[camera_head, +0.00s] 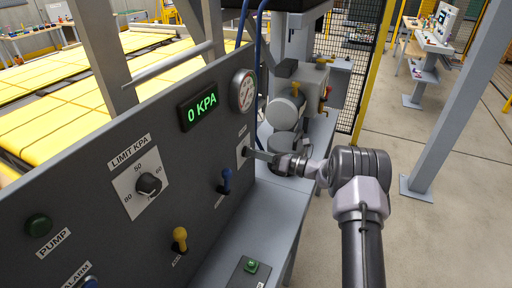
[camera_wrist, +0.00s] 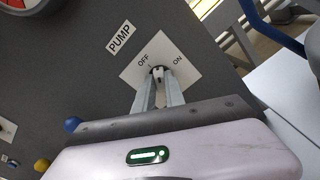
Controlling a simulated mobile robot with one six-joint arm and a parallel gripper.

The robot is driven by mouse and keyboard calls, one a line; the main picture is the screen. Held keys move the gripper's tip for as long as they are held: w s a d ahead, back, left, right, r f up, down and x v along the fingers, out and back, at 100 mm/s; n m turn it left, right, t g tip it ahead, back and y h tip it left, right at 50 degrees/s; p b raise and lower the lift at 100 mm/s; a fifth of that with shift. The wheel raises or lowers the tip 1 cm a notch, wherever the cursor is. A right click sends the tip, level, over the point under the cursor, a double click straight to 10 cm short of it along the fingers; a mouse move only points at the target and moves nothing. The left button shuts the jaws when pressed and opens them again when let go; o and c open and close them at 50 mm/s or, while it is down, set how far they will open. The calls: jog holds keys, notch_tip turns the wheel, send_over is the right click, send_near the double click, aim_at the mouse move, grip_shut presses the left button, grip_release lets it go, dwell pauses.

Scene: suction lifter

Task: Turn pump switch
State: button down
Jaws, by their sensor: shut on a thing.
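The pump switch is a small knob (camera_wrist: 157,71) on a white plate (camera_wrist: 135,73) marked OFF and ON, under a PUMP label (camera_wrist: 120,37). In the wrist view my gripper (camera_wrist: 159,84) is shut on this knob, one finger on each side. The fingers hide much of the knob, and I cannot tell clearly which mark it points to. In the head view the plate (camera_head: 242,143) is on the right part of the dark panel, and my gripper (camera_head: 250,152) reaches it from the right.
The display (camera_head: 201,106) reads 0 KPA beside a round gauge (camera_head: 243,91). A limit knob (camera_head: 149,184), a blue lever (camera_head: 225,181), a yellow lever (camera_head: 180,239) and a dark green pump lamp (camera_head: 39,225) are on the panel. A grey machine (camera_head: 298,95) stands behind my arm.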

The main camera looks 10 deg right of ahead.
jog(key=m+p, duration=0.4)
jog(key=m, duration=0.7)
jog(key=shift+d+f, duration=0.1)
jog(key=shift+f, duration=0.05)
jog(key=shift+m+p, duration=0.3)
jog(key=shift+m, duration=0.1)
jog(key=c, duration=1.4)
grip_release()
jog(key=p+v, duration=0.1)
jog(key=v, duration=1.6)
jog(key=shift+d+p, duration=0.15)
jog(key=shift+p, duration=0.2)
